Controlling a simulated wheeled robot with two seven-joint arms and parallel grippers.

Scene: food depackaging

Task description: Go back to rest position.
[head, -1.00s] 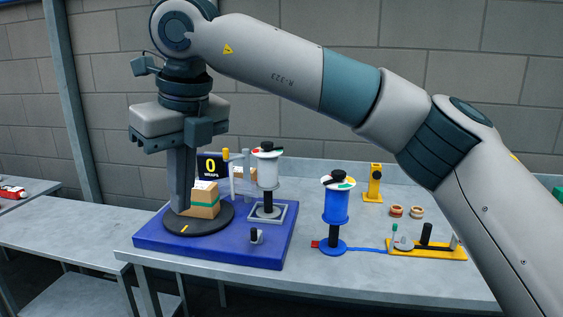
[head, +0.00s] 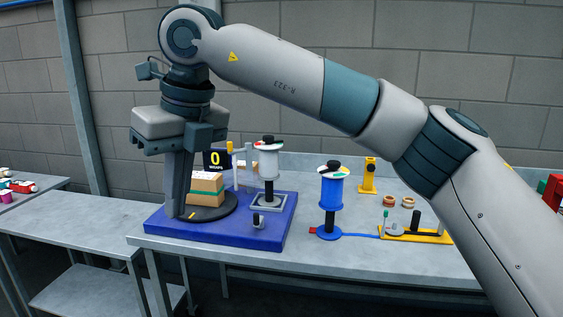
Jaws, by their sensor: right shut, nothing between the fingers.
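My right arm reaches in from the right across the head view. My right gripper (head: 178,214) points down, its fingers together and empty, in front of the left part of a black turntable (head: 222,211). A cardboard box (head: 208,190) with a green band stands on that turntable, just right of the fingers. Whether the fingers touch the turntable or box, I cannot tell. My left gripper is not in view.
The blue base (head: 270,237) carries the turntable, a white spool (head: 268,163) and a sign (head: 215,160) reading 0 wraps. A blue spool (head: 333,190), a yellow stand (head: 369,176) and tape rings (head: 398,201) are right on the grey table (head: 345,252). A lower bench (head: 75,222) is left.

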